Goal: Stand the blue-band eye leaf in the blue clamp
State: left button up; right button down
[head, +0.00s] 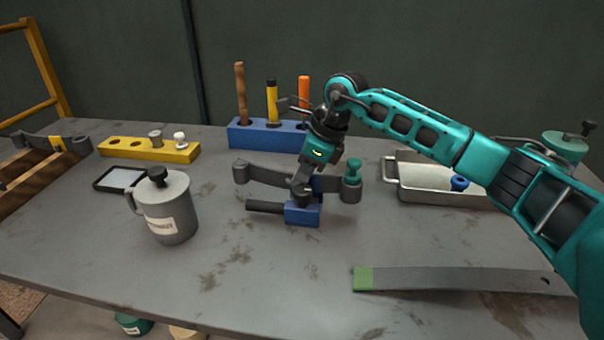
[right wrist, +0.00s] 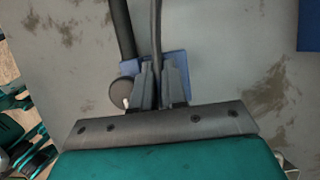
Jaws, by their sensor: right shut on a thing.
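The dark grey eye leaf (head: 268,173) stands on edge, with a round eye at its left end in the head view. My right gripper (head: 304,192) is shut on it, right over the blue clamp (head: 302,215). A black handle (head: 263,206) sticks out left from the clamp. In the right wrist view the leaf (right wrist: 157,35) shows as a thin strip between the fingertips (right wrist: 160,82), with the blue clamp (right wrist: 181,66) just below. The gripper hides the leaf's middle and the clamp's opening; I cannot tell how deep the leaf sits. My left gripper is not in view.
A teal-topped piece (head: 352,172) stands close right of the gripper. A green-banded flat leaf (head: 450,280) lies front right. A grey canister (head: 168,210) stands left, a blue tool block (head: 270,134) behind, a yellow block (head: 150,149) back left, a tray (head: 430,170) right.

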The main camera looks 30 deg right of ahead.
jog(key=shift+f+b, duration=0.35)
jog(key=shift+f, duration=0.05)
jog(key=shift+r+p, duration=0.6)
jog(key=shift+r, duration=0.2)
dwell(0.3)
dwell(0.7)
jog(key=shift+f, duration=0.2)
dwell(0.6)
jog(key=shift+f, duration=0.25)
jog(key=shift+f+b, duration=0.35)
jog(key=shift+b, duration=0.05)
jog(key=c, duration=1.2)
grip_release()
jog(key=shift+f, duration=0.1)
jog(key=shift+o, duration=0.5)
